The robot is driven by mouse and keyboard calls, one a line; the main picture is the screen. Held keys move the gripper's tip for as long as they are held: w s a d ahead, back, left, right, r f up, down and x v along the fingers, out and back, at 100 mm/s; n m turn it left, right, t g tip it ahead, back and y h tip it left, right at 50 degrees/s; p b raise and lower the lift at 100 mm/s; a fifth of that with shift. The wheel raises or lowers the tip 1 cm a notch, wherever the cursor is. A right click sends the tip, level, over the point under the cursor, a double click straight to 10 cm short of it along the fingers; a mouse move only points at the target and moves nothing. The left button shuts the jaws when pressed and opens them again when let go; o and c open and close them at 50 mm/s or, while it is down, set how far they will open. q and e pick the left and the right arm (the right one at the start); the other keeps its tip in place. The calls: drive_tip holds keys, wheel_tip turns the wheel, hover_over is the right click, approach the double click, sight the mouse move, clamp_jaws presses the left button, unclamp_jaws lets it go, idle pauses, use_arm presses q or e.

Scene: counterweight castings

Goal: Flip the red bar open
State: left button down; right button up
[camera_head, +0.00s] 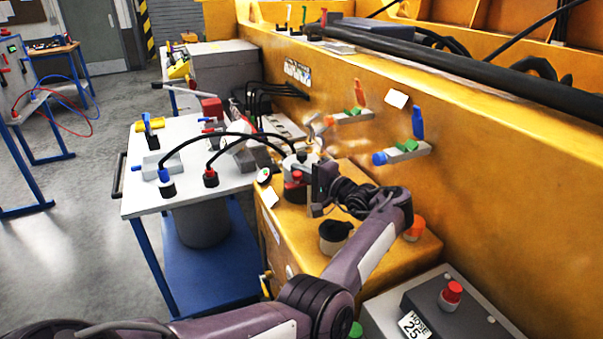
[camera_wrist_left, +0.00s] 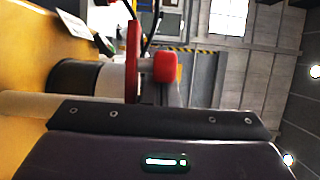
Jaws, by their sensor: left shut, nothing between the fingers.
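In the left wrist view a red bar (camera_wrist_left: 133,60) stands upright just beyond my left gripper (camera_wrist_left: 160,112), beside a white and black cylinder. A rounded red end (camera_wrist_left: 166,67) shows to its right. In the head view a red part (camera_head: 295,188) sits on the yellow block, partly hidden by my left gripper (camera_head: 317,190). My left gripper is shut and empty, close to the right of this red part. Whether they touch cannot be told. My right gripper is not in view.
The yellow block (camera_head: 340,268) also carries a dark-topped round fitting (camera_head: 335,236) and an orange knob (camera_head: 415,229). Black hoses reach from the white-topped cart (camera_head: 150,205) towards the block. A large yellow wall (camera_head: 500,170) bounds the right side. A grey hose box (camera_head: 430,300) stands at front right.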

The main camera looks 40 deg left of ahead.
use_arm(q)
drive_tip(key=shift+s+a+f, duration=0.1)
wheel_tip(320, 180, up, 20)
drive_tip(key=b, duration=0.1)
drive_tip(key=shift+b, duration=0.3)
idle(0.3)
idle(0.5)
